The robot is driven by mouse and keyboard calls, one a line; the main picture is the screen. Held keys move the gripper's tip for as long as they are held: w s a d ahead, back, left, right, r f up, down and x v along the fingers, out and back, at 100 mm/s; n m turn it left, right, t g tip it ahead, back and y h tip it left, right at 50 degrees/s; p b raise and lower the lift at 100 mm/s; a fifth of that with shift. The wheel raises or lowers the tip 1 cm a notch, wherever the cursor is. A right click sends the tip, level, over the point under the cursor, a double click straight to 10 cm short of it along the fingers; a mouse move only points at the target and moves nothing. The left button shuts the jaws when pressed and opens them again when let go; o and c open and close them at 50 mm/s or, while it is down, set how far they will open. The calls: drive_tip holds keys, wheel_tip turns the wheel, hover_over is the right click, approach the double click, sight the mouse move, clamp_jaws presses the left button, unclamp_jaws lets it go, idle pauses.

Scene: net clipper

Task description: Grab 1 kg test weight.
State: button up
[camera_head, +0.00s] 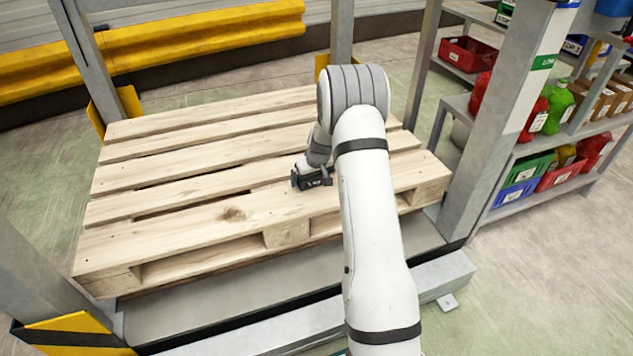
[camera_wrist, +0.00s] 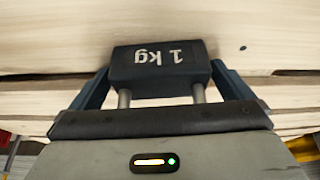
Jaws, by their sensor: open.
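The 1 kg test weight (camera_wrist: 160,62) is a black block with white "1 kg" lettering, upside down in the wrist view, with two light metal posts on its near side. In the head view the dark weight (camera_head: 316,180) is on the front part of the wooden pallet (camera_head: 190,215). My gripper (camera_wrist: 160,75) is open, with one finger on each side of the weight. In the wrist view the fingers look very close to its sides; I cannot tell whether they touch. In the head view my gripper (camera_head: 311,179) is low at the pallet's top boards, and my arm hides part of the pallet.
Grey rack posts (camera_head: 495,125) stand at the pallet's right and left. Shelves at the right hold a red bin (camera_head: 468,54), green bin (camera_head: 530,166) and bottles. A yellow guard rail (camera_head: 200,38) runs behind. The pallet's left boards are bare.

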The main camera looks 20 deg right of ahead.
drive_tip(key=shift+c, duration=0.6)
drive_tip(key=c, duration=1.5)
drive_tip(key=shift+w+r, duration=0.1)
drive_tip(key=shift+r, duration=0.05)
drive_tip(key=shift+c, duration=0.4)
